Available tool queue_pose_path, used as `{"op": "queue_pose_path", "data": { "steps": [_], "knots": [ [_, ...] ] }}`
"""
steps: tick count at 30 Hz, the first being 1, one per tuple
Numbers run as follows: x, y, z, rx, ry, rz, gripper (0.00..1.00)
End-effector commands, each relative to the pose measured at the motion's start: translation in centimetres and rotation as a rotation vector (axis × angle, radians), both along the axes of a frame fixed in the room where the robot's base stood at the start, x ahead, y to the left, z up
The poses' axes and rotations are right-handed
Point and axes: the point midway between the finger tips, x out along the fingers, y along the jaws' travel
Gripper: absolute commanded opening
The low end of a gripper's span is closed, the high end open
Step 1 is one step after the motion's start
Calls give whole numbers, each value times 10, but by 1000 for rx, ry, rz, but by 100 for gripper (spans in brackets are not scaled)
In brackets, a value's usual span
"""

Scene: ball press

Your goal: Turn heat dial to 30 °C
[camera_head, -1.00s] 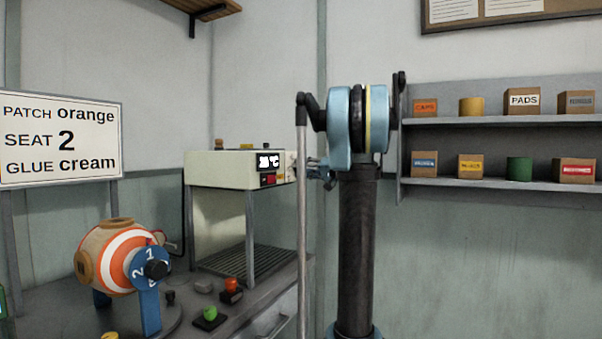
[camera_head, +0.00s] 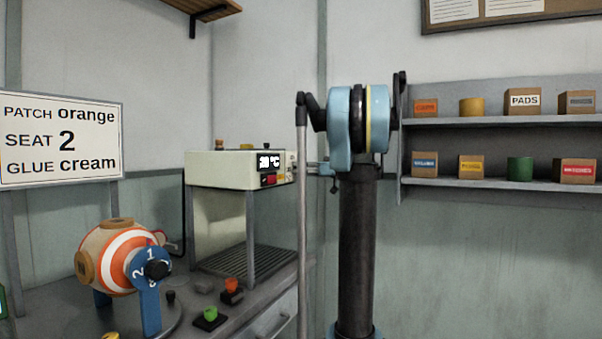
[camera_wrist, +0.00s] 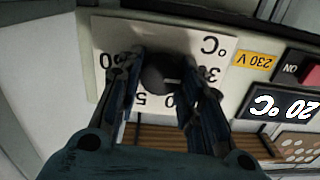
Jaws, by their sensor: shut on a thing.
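The black heat dial (camera_wrist: 160,74) sits on a white plate (camera_wrist: 113,40) with a printed scale, upside down in the wrist view. My gripper (camera_wrist: 161,92) has its two dark blue fingers closed on either side of the dial. A white pointer mark on the dial points right in the wrist view, towards a partly covered number. The lit display (camera_wrist: 284,106) appears to read 20 °C, and it also shows in the head view (camera_head: 269,161). In the head view my gripper (camera_head: 312,168) is at the press's right side, partly behind a grey pole.
The cream press (camera_head: 220,170) stands on grey legs over the bench. A striped ball (camera_head: 118,262) in a blue holder is at front left. A green button (camera_head: 210,314) and a red button (camera_head: 232,285) are on the bench. A shelf (camera_head: 500,122) with boxes is at right.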

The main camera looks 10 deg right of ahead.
Motion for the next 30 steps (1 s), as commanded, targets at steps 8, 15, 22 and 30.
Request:
{"op": "queue_pose_path", "data": {
  "steps": [8,15,22,30],
  "knots": [
    [1,-1,-1,-48,-63,-5,10],
    [1,-1,0,-56,-74,-5,10],
    [1,-1,0,-55,-75,-5,10],
    [0,-1,0,-54,-74,-3,54]
  ]
}}
